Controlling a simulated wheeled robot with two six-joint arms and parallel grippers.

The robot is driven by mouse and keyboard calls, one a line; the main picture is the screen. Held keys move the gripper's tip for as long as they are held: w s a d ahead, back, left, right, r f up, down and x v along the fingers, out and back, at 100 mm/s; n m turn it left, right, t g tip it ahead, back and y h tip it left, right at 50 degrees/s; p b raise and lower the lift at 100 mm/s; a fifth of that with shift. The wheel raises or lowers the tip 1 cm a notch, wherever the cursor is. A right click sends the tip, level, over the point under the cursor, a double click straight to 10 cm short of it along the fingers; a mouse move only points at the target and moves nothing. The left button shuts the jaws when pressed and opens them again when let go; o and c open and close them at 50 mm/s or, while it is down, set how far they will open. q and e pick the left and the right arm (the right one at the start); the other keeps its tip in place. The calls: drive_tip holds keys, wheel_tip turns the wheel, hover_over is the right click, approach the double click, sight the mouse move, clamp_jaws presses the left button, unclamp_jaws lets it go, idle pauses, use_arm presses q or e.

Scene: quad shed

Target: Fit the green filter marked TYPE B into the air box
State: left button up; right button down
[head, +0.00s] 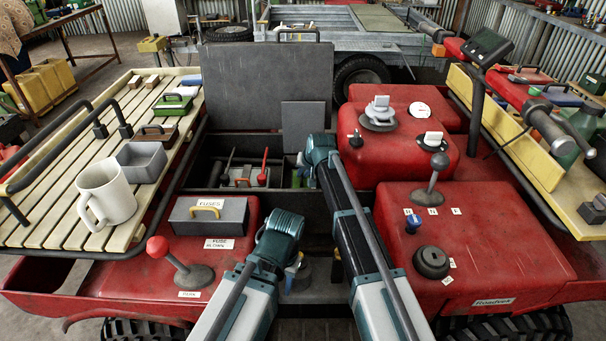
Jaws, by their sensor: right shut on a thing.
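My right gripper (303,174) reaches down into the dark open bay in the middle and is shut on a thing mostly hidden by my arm. A bright green piece (297,179) shows beside its fingers; I cannot read any marking on it. A green block with a dark handle (173,104) lies on the slatted rack at left, its label unreadable. The bay, which may be the air box, has a raised dark lid (268,88) and a smaller grey panel (303,127) behind my right gripper. My left wrist hangs low in the middle; its fingers are mostly hidden.
The slatted rack (62,208) also holds a white mug (105,194), a grey tray (142,161) and a brown handled block (157,133). A grey FUSES box (208,218) and a red-knobbed lever (180,260) stand front left. Levers and knobs rise from the red bodywork (500,235) at right.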

drive_tip(key=c, duration=0.8)
unclamp_jaws()
drive_tip(key=p+v, duration=1.2)
drive_tip(key=v, duration=0.1)
drive_tip(key=shift+s+d+r, duration=0.1)
drive_tip(key=shift+s+r, duration=0.1)
drive_tip(key=shift+r, duration=0.05)
drive_tip(key=s+d+n+g+h+p, duration=0.1)
drive_tip(key=s+g, duration=0.1)
drive_tip(key=s, duration=0.9)
drive_tip(key=s+d+r+n+g+h+p, duration=0.1)
drive_tip(key=s+n+g+p, duration=0.1)
drive_tip(key=s, duration=0.9)
drive_tip(key=s+d+r+n+g+h+p, duration=0.1)
drive_tip(key=s+g+h+p, duration=0.1)
drive_tip(key=s, duration=0.9)
drive_tip(key=shift+d+n, duration=0.1)
drive_tip(key=shift+n, duration=0.2)
